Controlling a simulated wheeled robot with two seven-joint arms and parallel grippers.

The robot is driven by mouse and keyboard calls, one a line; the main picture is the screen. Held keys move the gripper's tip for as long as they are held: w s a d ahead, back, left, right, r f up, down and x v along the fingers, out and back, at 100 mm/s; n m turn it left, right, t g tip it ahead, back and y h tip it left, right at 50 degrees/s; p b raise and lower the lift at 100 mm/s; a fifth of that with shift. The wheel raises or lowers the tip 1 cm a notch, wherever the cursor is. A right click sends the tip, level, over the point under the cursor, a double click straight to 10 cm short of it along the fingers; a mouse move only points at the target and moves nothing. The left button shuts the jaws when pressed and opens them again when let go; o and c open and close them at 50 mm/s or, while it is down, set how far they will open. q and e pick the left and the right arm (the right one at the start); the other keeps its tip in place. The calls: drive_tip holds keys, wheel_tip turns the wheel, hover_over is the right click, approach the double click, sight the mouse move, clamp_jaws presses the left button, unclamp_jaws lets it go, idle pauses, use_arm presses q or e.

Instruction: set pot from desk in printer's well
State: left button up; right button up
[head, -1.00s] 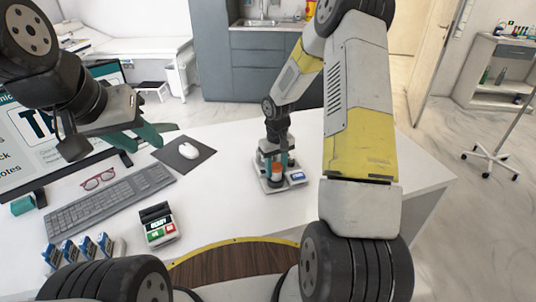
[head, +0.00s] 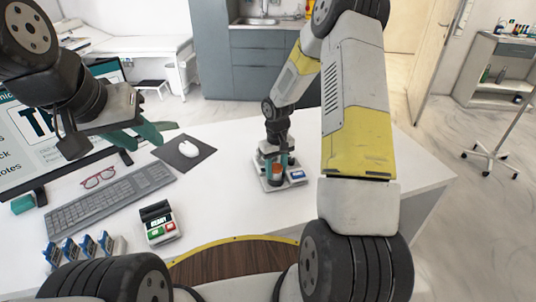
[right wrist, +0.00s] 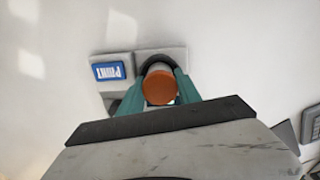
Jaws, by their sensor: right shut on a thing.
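The pot (right wrist: 159,85) has an orange top and shows small in the head view (head: 276,171). My right gripper (head: 273,160) is shut on it, with a teal finger on each side in the right wrist view (right wrist: 160,88). The printer (head: 270,185) is a pale device on the desk with a blue PRINT screen, also in the right wrist view (right wrist: 112,70). The pot is at the printer's dark curved well (right wrist: 158,59); its base is hidden, so I cannot tell whether it rests inside. My left gripper (head: 154,137) is apart from both, above the monitor side, its teal fingers spread and empty.
The white desk (head: 225,205) holds a keyboard (head: 110,199), a mouse (head: 189,149) on a dark pad, red glasses (head: 98,178), a card-reader-like device (head: 158,224) and several blue-white items (head: 80,247). A monitor (head: 50,130) stands left. Desk around the printer is clear.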

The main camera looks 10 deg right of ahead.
drive_tip(key=shift+s+f, duration=0.1)
drive_tip(key=shift+f, duration=0.15)
drive_tip(key=o, duration=1.4)
drive_tip(key=shift+s+a, duration=0.1)
drive_tip(key=shift+a, duration=0.05)
drive_tip(key=c, duration=0.3)
drive_tip(key=shift+o, duration=0.6)
